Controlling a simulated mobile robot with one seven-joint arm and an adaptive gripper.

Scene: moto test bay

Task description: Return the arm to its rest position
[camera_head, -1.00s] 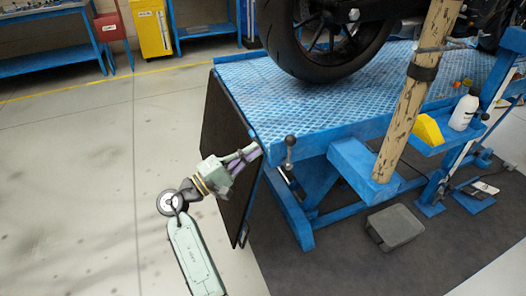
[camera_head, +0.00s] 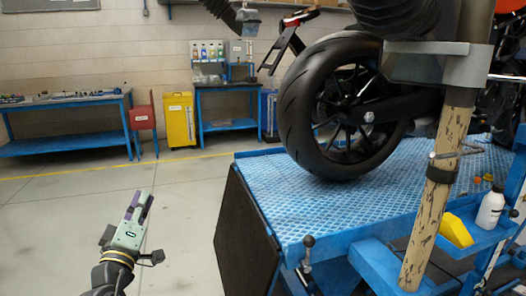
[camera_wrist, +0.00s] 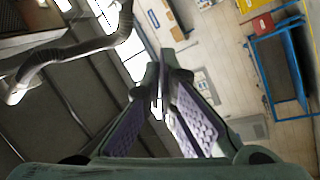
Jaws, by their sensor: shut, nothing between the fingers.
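My gripper (camera_head: 139,208) is in the lower left of the head view, raised over the open floor with its fingers pointing up. It is left of the blue lift table and apart from it. In the wrist view my gripper (camera_wrist: 158,92) shows its two purple-padded fingers with their tips together. Nothing is between the fingers. Most of my arm is below the edge of the head view.
A blue lift table (camera_head: 262,187) with a motorcycle (camera_head: 340,110) on it fills the right side. A dark panel (camera_head: 240,240) hangs at its near end. A blue workbench (camera_head: 60,145) and a yellow cabinet (camera_head: 180,120) stand by the back wall. The grey floor (camera_head: 60,220) at left is clear.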

